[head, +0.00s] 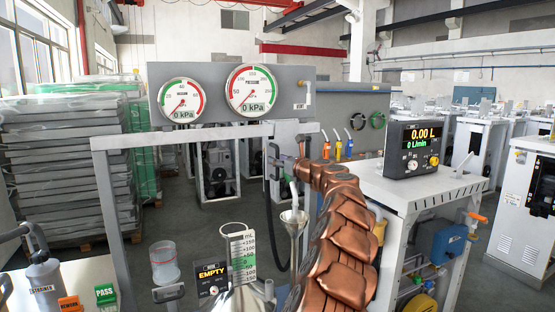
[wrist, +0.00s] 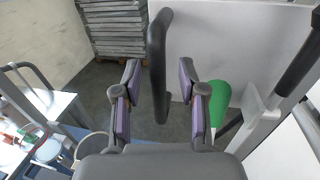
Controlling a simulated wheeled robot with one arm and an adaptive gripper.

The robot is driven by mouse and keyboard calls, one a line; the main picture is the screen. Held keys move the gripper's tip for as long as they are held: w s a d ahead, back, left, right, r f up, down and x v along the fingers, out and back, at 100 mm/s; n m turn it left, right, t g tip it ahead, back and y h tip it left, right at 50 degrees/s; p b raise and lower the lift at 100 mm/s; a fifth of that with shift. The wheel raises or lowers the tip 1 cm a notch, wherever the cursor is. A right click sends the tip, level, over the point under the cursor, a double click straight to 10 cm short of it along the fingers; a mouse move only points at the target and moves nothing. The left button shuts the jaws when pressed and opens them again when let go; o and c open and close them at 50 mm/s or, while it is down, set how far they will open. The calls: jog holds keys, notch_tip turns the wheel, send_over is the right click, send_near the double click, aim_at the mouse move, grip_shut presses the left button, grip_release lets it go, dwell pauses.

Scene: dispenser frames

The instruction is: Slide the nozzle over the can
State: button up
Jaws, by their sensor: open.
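The nozzle (head: 294,190), with a pale and green body, hangs from the grey frame and points down. Its dark handle bar (wrist: 158,65) shows in the wrist view between my gripper's fingers. My gripper (wrist: 158,84) is open, one purple-padded finger on each side of the bar, with gaps visible. In the head view my gripper (head: 284,166) is at the upper rail, partly hidden by my coppery arm. A metal funnel (head: 294,220) stands below the nozzle. The can's grey top (head: 255,293) shows low in the picture beside an EMPTY display (head: 212,280); my arm hides much around it.
The grey frame's rail (head: 180,136) and left post (head: 107,195) stand close to my arm. A white cabinet (head: 415,190) with a flow meter (head: 411,149) is at the right. A clear cup (head: 164,262) and a table (head: 85,275) are at the left.

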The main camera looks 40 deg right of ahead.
jog(key=shift+w, duration=0.35)
grip_shut()
dwell(0.3)
dwell(0.4)
